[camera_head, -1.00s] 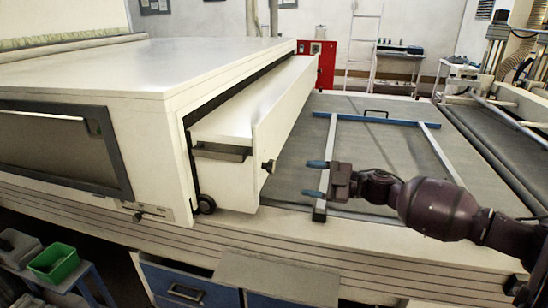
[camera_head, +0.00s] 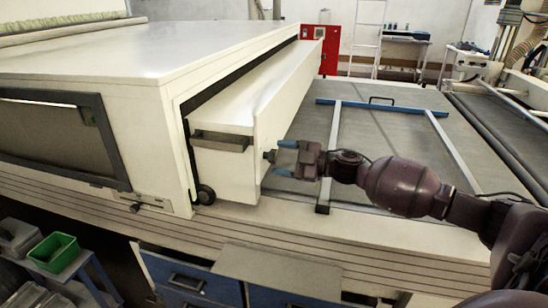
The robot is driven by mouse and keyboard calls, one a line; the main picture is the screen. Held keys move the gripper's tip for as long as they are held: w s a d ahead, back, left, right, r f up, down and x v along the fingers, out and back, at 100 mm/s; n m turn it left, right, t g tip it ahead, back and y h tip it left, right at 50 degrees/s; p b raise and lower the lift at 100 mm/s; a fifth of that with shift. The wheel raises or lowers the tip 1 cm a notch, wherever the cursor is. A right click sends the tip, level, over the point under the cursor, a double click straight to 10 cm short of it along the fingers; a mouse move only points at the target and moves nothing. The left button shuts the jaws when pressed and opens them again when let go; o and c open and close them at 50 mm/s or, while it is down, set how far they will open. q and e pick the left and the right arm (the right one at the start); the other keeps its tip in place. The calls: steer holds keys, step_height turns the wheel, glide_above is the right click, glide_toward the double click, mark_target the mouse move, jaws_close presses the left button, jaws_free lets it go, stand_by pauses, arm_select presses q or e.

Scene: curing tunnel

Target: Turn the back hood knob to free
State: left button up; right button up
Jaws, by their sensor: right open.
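The white hood (camera_head: 228,172) juts from the end of the white tunnel housing (camera_head: 150,150). A small dark knob (camera_head: 268,156) sticks out from the hood's long side panel, facing right. My right gripper (camera_head: 281,158) points left at this knob, with its two blue fingertips spread apart. The fingertips are close around the knob's outer end in this view; I cannot tell whether they touch it. Another dark knob (camera_head: 136,208) is low on the tunnel's front face, away from the gripper. My left gripper is not in view.
A blue-and-grey frame (camera_head: 335,150) with a black handle lies on the grey belt (camera_head: 400,140), under my right arm. A dark wheel (camera_head: 206,195) is at the hood's lower corner. A green bin (camera_head: 54,252) stands at lower left, and a red cabinet (camera_head: 330,48) at the back.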

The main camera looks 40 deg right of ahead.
steer(key=shift+x, duration=1.25)
steer(key=c, duration=0.9)
